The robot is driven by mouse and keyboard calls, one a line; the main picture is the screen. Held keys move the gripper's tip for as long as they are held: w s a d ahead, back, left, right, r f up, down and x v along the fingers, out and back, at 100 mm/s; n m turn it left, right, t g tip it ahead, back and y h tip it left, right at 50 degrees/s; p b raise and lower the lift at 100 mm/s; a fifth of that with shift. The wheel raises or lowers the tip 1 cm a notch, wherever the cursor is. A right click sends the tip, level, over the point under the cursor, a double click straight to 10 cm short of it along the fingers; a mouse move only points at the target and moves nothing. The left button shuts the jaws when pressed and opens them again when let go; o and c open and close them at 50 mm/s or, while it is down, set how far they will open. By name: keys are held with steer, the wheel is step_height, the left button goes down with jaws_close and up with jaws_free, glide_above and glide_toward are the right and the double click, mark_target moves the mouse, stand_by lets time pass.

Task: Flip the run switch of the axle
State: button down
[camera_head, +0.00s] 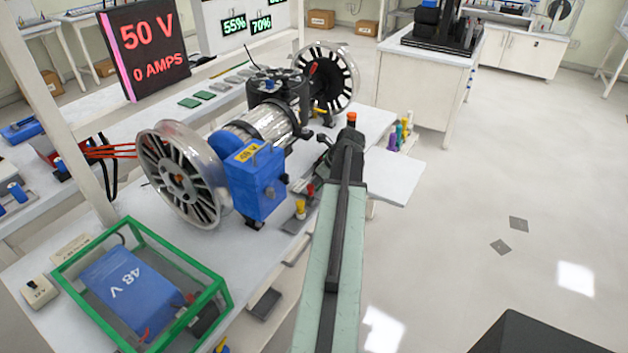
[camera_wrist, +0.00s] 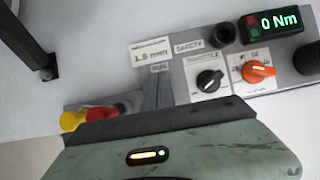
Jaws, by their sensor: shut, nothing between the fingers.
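The axle (camera_head: 262,122) lies on the bench in the head view, with a spoked wheel at each end and a blue gearbox (camera_head: 257,180) by the near wheel. The wrist view shows a grey control panel (camera_wrist: 183,88) with a black throttle knob (camera_wrist: 209,80) and an orange rotary knob (camera_wrist: 257,71). I cannot read which control is labelled run. My gripper (camera_head: 328,148) is shut and empty beside the axle's right side. Its pale green housing (camera_wrist: 185,145) fills the bottom of the wrist view, below the panel; the fingertips are not clear there.
A green-framed box (camera_head: 215,290) with a blue battery (camera_head: 130,285) stands on the near bench. A torque display (camera_wrist: 278,22) reads 0 Nm. The floor to the right is largely clear.

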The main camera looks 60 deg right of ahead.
steer(key=shift+w+r+p, duration=0.35)
steer(key=shift+w+p, duration=0.3)
steer(key=shift+p, duration=0.3)
steer(key=r+p, duration=0.5)
steer(key=shift+w+d+r, duration=0.15)
steer(key=shift+w+r, duration=0.05)
